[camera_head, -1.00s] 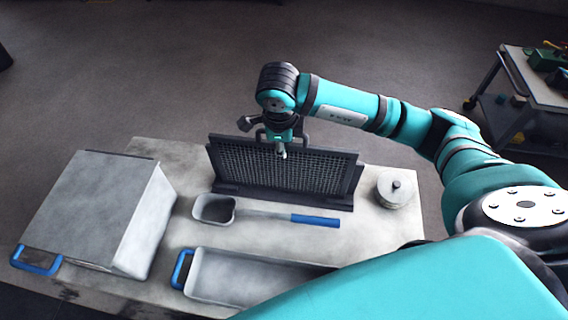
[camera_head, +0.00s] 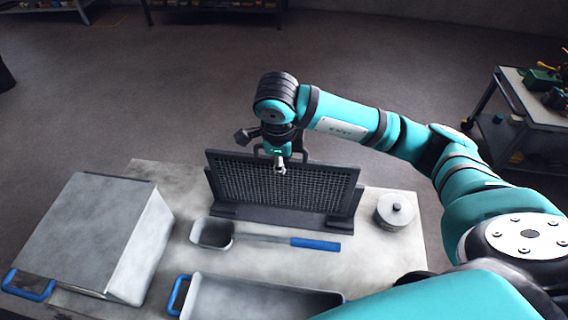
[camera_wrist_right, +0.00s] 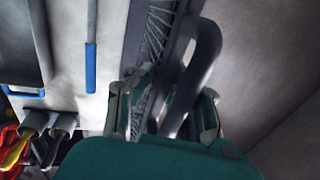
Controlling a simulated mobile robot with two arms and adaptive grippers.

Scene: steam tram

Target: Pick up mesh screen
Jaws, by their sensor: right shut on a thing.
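The mesh screen (camera_head: 285,188) is a dark framed panel with a loop handle on top. It stands upright at its dark slotted base (camera_head: 283,217) on the grey table. My right gripper (camera_head: 280,166) is at the top edge of the screen, shut on its handle. In the right wrist view, the handle (camera_wrist_right: 203,45) rises between the fingers of my right gripper (camera_wrist_right: 163,108), with a strip of the mesh (camera_wrist_right: 160,22) beside it. Whether the screen's lower edge is clear of the base is hard to tell. My left gripper is not in view.
In front of the screen lie a scoop (camera_head: 212,233) with a blue handle and an open tray (camera_head: 255,295). A big grey box (camera_head: 90,235) stands at left, a round lidded pot (camera_head: 396,212) at right. A cart (camera_head: 535,100) stands beyond, with open floor between.

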